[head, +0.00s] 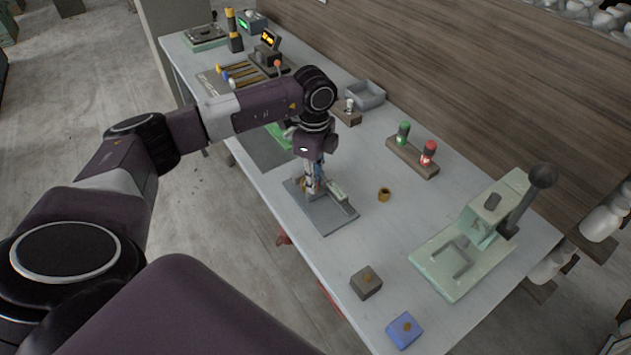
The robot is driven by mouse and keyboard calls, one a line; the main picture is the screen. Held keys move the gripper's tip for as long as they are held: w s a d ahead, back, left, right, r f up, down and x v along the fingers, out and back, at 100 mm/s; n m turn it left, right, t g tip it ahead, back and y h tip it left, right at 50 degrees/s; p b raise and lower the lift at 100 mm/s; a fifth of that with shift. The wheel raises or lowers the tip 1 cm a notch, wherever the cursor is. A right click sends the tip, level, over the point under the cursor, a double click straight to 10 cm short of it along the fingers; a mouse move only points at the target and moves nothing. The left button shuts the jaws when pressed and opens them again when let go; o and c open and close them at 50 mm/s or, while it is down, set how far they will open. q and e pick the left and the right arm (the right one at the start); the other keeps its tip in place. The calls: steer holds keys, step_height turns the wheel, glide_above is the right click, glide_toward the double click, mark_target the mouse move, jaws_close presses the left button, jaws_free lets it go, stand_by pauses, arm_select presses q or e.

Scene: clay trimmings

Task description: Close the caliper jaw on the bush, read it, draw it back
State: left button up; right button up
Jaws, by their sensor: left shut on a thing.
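The caliper (325,216) is a flat grey plate on the bench, with a pale green block (339,192) at its right side. My left gripper (311,188) points down over the plate, left of the green block. It is shut on what seems to be the caliper jaw; the fingers hide most of it. A small brownish spot shows beside the fingers, too small to tell if it is a bush. A brass bush (384,195) stands loose on the bench, right of the caliper and apart from it. My right gripper is not in view.
A grey block (366,284) and a blue block (404,333) stand near the front edge. A pale green lever press (450,268) stands at right. A stand (411,158) with green and red knobs and a grey tray (366,95) are behind. Bench between is clear.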

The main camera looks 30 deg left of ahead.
arm_select(q)
steer(key=shift+w+a, duration=0.25)
steer(key=shift+a, duration=0.25)
steer(key=shift+w+a, duration=0.2)
steer(key=shift+a, duration=0.25)
steer(key=shift+w+a+r, duration=0.1)
steer(key=shift+a+r, duration=0.05)
steer(key=shift+a, duration=0.05)
stand_by(0.8)
steer(key=o, duration=1.5)
steer(key=shift+c, duration=0.2)
steer(key=shift+d, duration=0.1)
step_height(320, 180, up, 8)
steer(key=p, duration=0.5)
steer(key=shift+f, duration=0.2)
